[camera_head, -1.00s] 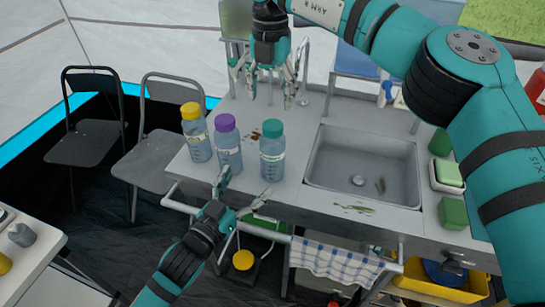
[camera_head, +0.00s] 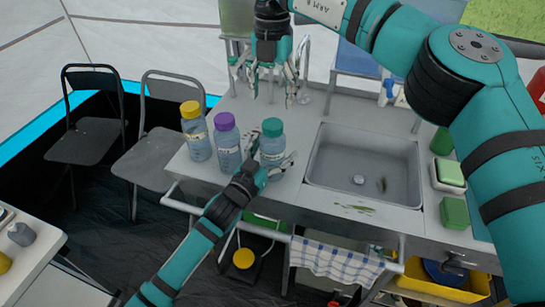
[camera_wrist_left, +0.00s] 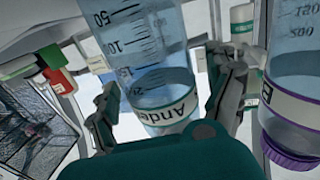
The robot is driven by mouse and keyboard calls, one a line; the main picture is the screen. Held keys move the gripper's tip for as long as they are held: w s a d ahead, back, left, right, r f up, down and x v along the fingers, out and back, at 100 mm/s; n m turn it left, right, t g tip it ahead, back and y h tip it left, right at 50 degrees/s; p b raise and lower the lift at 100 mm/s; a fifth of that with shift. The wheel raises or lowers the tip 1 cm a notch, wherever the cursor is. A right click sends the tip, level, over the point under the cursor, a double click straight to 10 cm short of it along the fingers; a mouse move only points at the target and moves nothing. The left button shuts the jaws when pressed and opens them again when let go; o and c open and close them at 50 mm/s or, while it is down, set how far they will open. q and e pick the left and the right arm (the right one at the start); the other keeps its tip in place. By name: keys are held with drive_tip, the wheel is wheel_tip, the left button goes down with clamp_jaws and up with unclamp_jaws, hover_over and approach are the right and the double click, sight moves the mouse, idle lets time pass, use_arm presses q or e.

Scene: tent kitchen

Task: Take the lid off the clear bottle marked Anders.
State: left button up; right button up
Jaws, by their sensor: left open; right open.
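The clear bottle marked Anders (camera_wrist_left: 165,95) fills the middle of the left wrist view; its label reads "Ande" before being cut off. In the head view it is the bottle with the green lid (camera_head: 272,127), upright on the counter, rightmost of three. My left gripper (camera_head: 270,160) is open, its fingers on either side of this bottle below the lid. Whether the fingers touch the bottle cannot be told. My right gripper (camera_head: 268,90) is open and empty, fingers down, above the back of the counter behind the bottles.
A purple-lidded bottle (camera_head: 227,148) stands close on the left of the Anders bottle, and shows in the left wrist view (camera_wrist_left: 290,85). A yellow-lidded bottle (camera_head: 196,140) stands further left. A sink (camera_head: 365,165) lies to the right. The counter's front edge and rail are near my left arm.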

sight(273, 123)
use_arm(q)
drive_tip(key=shift+c, duration=0.2)
clamp_jaws()
use_arm(e)
drive_tip(key=m, duration=0.3)
drive_tip(key=shift+m, duration=0.3)
drive_tip(key=m, duration=0.4)
drive_tip(key=shift+m, duration=0.3)
drive_tip(key=m, duration=0.9)
drive_tip(key=shift+f+m, duration=0.4)
drive_tip(key=shift+f, duration=3.65)
